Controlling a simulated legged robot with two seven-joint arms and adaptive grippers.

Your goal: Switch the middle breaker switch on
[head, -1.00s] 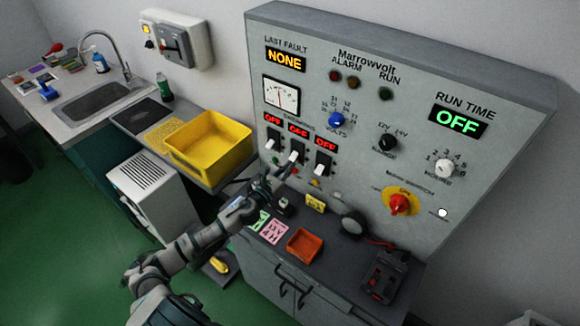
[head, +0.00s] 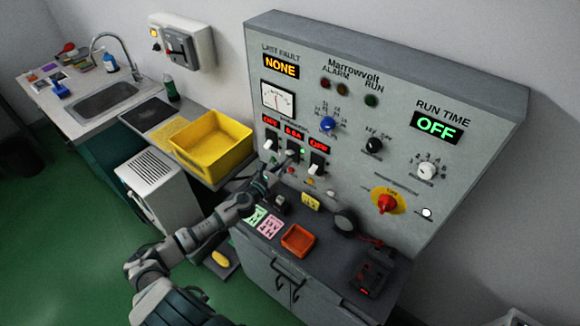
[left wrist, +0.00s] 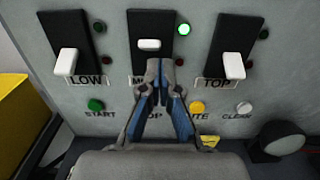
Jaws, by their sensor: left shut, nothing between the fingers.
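The middle breaker switch (head: 291,154) sits on the grey panel between two others. In the left wrist view its white lever (left wrist: 149,44) is up, and a green light (left wrist: 184,29) glows beside it. The left breaker switch (left wrist: 66,62), labelled LOW, and the right breaker switch (left wrist: 234,66), labelled TOP, have their levers down. Their displays read OFF, while the middle display (head: 294,134) shows a red reading, seemingly in amps. My left gripper (left wrist: 160,68) is shut and empty, just below the middle lever; it also shows in the head view (head: 277,166). My right gripper is not in view.
Below the switches are a green START button (left wrist: 96,105) and other buttons. An orange tray (head: 298,240) and pink card (head: 270,225) lie on the ledge. A yellow bin (head: 213,140) stands left of the panel. A red rotary switch (head: 386,204) is at lower right.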

